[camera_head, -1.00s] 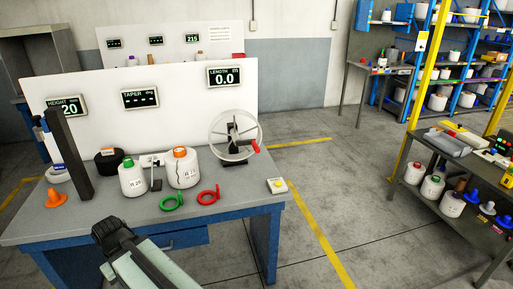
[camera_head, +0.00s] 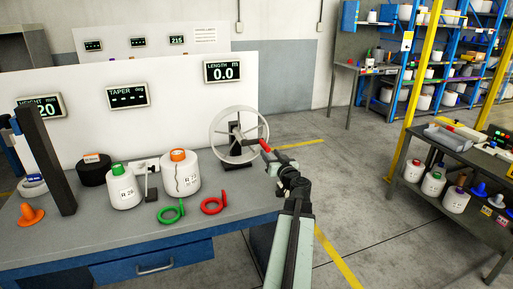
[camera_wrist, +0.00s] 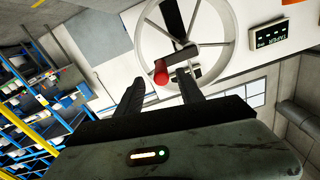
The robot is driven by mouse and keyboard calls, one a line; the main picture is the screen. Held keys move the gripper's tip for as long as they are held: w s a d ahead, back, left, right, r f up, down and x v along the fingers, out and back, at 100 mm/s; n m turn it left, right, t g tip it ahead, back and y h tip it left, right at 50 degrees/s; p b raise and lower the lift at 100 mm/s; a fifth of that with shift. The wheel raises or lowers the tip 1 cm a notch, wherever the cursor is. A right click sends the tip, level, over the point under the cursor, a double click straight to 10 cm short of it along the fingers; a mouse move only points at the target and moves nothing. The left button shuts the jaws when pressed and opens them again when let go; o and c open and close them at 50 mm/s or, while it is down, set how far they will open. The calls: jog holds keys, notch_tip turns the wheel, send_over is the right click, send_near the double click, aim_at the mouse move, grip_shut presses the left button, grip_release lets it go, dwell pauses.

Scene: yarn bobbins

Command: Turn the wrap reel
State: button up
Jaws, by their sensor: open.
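The wrap reel (camera_head: 212,133) is a white spoked wheel on a dark stand at the right end of the bench. It carries a red crank handle (camera_head: 264,146). My gripper (camera_head: 268,160) is close to the handle, in front and to the right of the reel. In the wrist view the reel (camera_wrist: 229,50) fills the top middle. The red handle (camera_wrist: 161,73) shows just beyond the gap between my two dark fingers (camera_wrist: 162,84). The fingers are apart, and I cannot tell whether they touch the handle. The length display (camera_head: 223,72) above reads 0.0.
A green-topped bobbin (camera_head: 124,190) and an orange-topped bobbin (camera_head: 181,178) stand left of the reel. A green ring (camera_head: 171,213) and a red ring (camera_head: 213,206) lie in front. A dark post (camera_head: 45,160) rises at the left.

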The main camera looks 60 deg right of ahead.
aim_at(264, 145)
jog(key=shift+s+r, duration=0.2)
jog(key=shift+r, duration=0.05)
jog(key=x, duration=0.8)
jog(key=shift+w+a+f, duration=0.1)
jog(key=shift+w+f, duration=0.05)
grip_shut()
dwell(1.0)
